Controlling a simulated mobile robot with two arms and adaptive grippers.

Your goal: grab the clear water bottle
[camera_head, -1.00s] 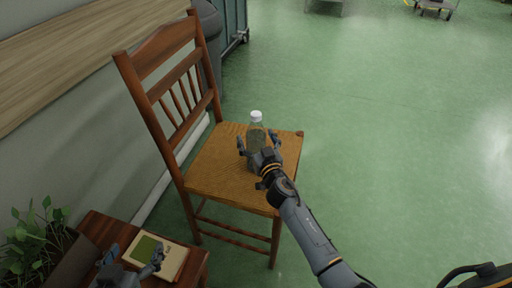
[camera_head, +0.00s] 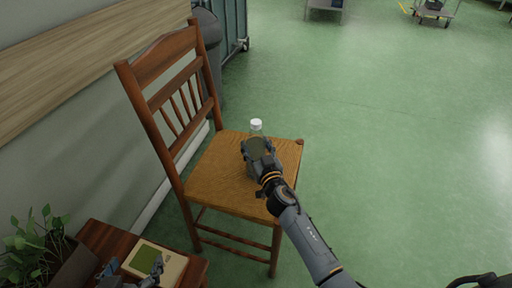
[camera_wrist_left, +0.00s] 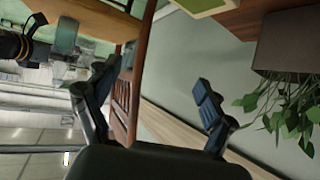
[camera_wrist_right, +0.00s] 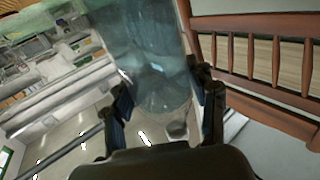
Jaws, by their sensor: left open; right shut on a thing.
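The clear water bottle (camera_head: 256,127) with a white cap stands upright on the woven seat of the wooden chair (camera_head: 222,180). My right gripper (camera_head: 258,150) is shut on the bottle's body and hides most of it in the head view. In the right wrist view the clear bottle (camera_wrist_right: 155,60) fills the space between the fingers of my right gripper (camera_wrist_right: 165,95). My left gripper (camera_head: 140,275) is low at the left, over the small wooden table. In the left wrist view my left gripper (camera_wrist_left: 150,100) is open with nothing between its fingers.
A book with a green cover patch (camera_head: 172,262) lies on the small wooden table (camera_head: 105,238) beside a potted plant (camera_head: 28,245). The chair back stands along the wall side. Green floor to the right is clear, with carts at the far edge.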

